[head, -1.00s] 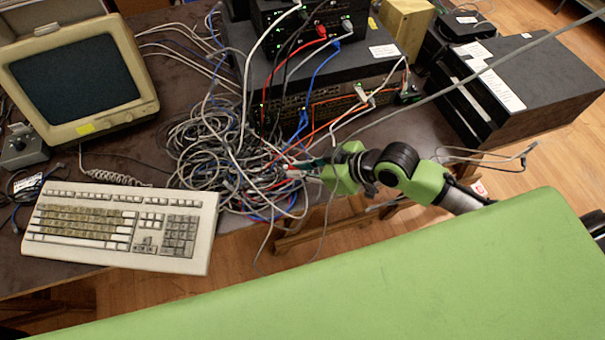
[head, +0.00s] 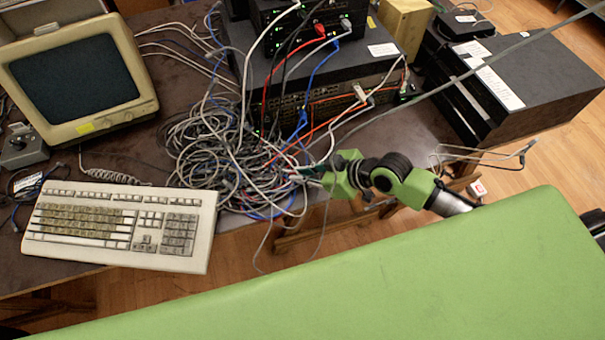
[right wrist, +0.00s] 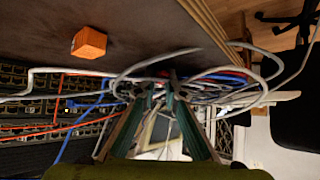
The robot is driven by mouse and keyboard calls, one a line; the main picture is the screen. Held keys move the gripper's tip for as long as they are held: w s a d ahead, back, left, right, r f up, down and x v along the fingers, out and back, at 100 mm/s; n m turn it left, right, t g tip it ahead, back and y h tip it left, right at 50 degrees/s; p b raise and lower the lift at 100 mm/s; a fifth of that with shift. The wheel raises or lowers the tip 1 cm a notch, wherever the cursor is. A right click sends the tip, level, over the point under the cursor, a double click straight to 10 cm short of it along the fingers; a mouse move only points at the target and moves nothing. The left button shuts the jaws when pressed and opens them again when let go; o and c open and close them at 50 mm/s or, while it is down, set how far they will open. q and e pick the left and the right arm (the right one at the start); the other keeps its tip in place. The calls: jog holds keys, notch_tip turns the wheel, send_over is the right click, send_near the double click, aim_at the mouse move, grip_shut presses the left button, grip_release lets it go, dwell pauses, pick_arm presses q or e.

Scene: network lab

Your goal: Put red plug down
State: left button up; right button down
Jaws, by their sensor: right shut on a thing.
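My right gripper (head: 312,176) is at the front edge of the cable tangle (head: 225,160). In the right wrist view its two fingers (right wrist: 163,88) close on something small at their tips. That fits the red plug, but the fingers and cables hide it and its colour is not clear. Another red plug (head: 320,29) sits in the upper switch. My left gripper is not in view.
A beige keyboard (head: 120,225) and a monitor (head: 75,75) stand at the left of the dark table (head: 115,160). Stacked network gear (head: 290,75) stands behind the tangle. A grey cable (head: 480,75) crosses above the right arm. An orange block (right wrist: 88,43) shows in the wrist view.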

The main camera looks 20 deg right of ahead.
jog(key=shift+s+d+f, duration=0.1)
jog(key=shift+s+f, duration=0.2)
jog(key=shift+f, duration=0.3)
jog(key=c, duration=2.2)
grip_release()
jog(key=shift+s, duration=0.1)
jog(key=shift+o, duration=0.5)
jog(key=shift+f, duration=0.2)
jog(key=shift+r, duration=0.2)
jog(key=w+r+v, duration=0.1)
jog(key=v, duration=1.1)
jog(key=shift+r, duration=0.3)
jog(key=shift+s+a, duration=0.1)
jog(key=shift+a, duration=0.15)
